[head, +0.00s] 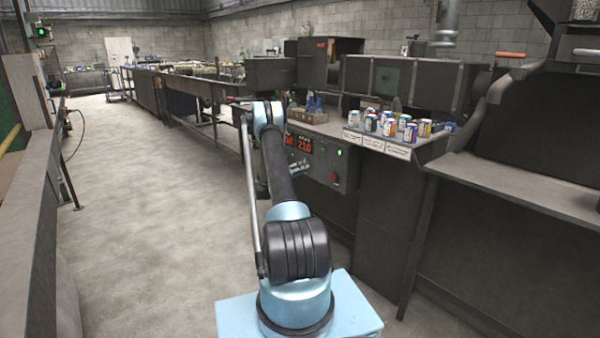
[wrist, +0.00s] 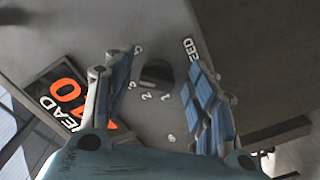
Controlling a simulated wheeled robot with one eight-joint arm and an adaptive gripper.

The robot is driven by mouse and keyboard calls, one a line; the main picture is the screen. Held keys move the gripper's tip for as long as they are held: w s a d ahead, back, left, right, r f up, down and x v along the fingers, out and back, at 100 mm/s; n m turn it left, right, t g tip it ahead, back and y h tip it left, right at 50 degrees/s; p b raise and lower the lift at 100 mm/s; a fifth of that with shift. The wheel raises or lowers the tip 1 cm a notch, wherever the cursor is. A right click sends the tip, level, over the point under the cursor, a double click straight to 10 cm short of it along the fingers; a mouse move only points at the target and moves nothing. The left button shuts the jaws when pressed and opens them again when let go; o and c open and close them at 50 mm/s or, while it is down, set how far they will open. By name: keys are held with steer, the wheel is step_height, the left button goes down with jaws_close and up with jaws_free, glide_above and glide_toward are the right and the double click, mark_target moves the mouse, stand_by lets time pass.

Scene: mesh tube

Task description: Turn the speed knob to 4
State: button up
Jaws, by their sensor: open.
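I cannot tell which numeral the knob points at. My gripper (wrist: 158,64) is open, with one blue-padded finger on each side of the knob. A gap shows between the knob and each finger; its depth relative to the fingertips is unclear. In the head view the knob cannot be made out near my arm.
An orange-digit display (wrist: 67,98) lies left of the knob. In the head view, the control panel carries red digits (head: 304,144), a green light (head: 339,152) and a red button (head: 335,177). Several cans (head: 388,124) stand on a shelf above.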

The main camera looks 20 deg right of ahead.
steer(key=v, duration=1.2)
steer(key=s+r+g+y, duration=0.15)
steer(key=s+r, duration=0.25)
steer(key=r, duration=0.4)
steer(key=s+r+y, duration=0.3)
steer(key=s+r, duration=0.1)
steer(key=r, duration=0.3)
steer(key=s+a+r+n+g+y, duration=0.15)
steer(key=s+r, duration=0.25)
steer(key=s, duration=0.4)
steer(key=s+a+r+y, duration=0.2)
steer(key=s+a+r, duration=0.15)
steer(key=s, duration=0.45)
steer(key=s+a+f+n+y, duration=0.1)
steer(key=s+a, duration=0.4)
steer(key=s, duration=0.8)
steer(key=s+a+f+y, duration=0.4)
steer(key=s+a+y, duration=0.1)
steer(key=s, duration=0.8)
steer(key=s+a+f+n+g+y, duration=0.1)
steer(key=s+a+f+y, duration=0.2)
steer(key=s, duration=1)
steer(key=a, duration=0.3)
steer(key=shift+a+n, duration=0.15)
steer(key=shift+n, duration=0.2)
